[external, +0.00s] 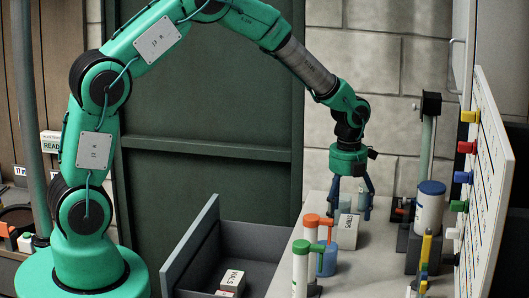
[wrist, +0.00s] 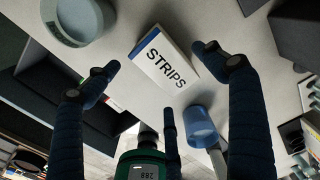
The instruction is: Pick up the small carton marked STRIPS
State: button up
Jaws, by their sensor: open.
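The small white carton marked STRIPS (external: 347,233) stands on the pale counter. In the wrist view it (wrist: 166,64) shows its lettered face and a blue edge, tilted in the picture. My gripper (external: 351,207) points down from above, with its fingers spread close over the carton. In the wrist view the carton lies between and just beyond the fingertips, and nothing is held. The frames do not clearly show whether any finger touches the carton.
A blue-capped white bottle (external: 429,212) stands to the right. A round pale green jar (wrist: 77,20) is beside the carton. An open drawer (external: 190,248) at left holds a VIALS carton (external: 232,278).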

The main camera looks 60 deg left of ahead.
aim_at(345, 220)
jog(key=shift+f, duration=0.2)
jog(key=shift+f, duration=0.15)
jog(key=shift+w+f+b, duration=0.1)
jog(key=shift+f+b, duration=0.35)
jog(key=shift+f, duration=2)
jog(key=c, duration=1.3)
